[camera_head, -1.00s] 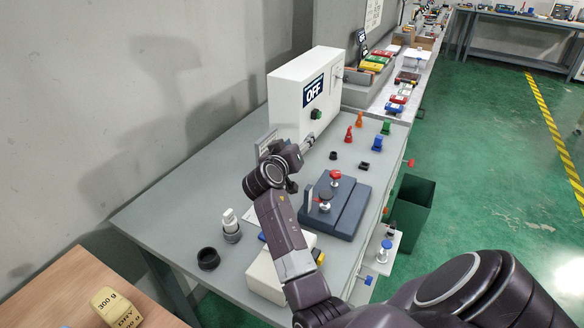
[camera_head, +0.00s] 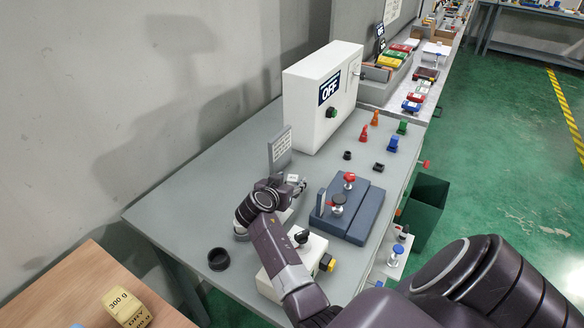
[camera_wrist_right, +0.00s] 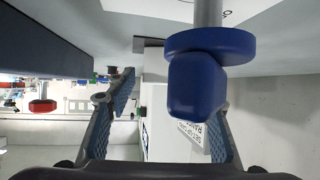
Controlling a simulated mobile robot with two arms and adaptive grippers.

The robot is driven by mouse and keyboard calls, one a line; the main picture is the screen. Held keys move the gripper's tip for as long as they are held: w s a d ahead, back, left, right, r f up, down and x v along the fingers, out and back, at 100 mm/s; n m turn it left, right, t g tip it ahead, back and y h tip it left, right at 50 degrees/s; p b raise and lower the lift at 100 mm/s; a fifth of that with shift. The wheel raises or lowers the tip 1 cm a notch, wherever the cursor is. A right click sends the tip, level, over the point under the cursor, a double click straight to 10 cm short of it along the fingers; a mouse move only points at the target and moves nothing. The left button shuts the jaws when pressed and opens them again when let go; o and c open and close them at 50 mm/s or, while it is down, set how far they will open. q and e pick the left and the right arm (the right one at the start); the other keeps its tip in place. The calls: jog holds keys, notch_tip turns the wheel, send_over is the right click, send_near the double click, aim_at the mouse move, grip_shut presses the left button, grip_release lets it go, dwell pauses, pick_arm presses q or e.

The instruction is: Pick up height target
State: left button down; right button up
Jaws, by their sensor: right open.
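In the right wrist view, which looks upside down, a blue knob with a round flange (camera_wrist_right: 198,85) sits on a grey rod. I take it for the height target but cannot be sure. My right gripper (camera_wrist_right: 170,100) is open. The knob shows in front of the gap between its fingers, close to the right-hand finger and partly covering it. I cannot tell whether they touch. In the head view my right gripper (camera_head: 301,184) is low over the table, left of the dark blue fixture (camera_head: 352,222), and the blue knob is hidden there. My left gripper is out of view.
A labelled plate (camera_head: 280,148) stands behind the gripper, before the white OFF box (camera_head: 310,115). A black ring (camera_head: 218,259) and a cream box (camera_head: 284,265) are near the front. Small coloured pieces (camera_head: 392,143) stand at the right.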

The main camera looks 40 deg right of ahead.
jog(key=shift+x, duration=0.95)
grip_shut()
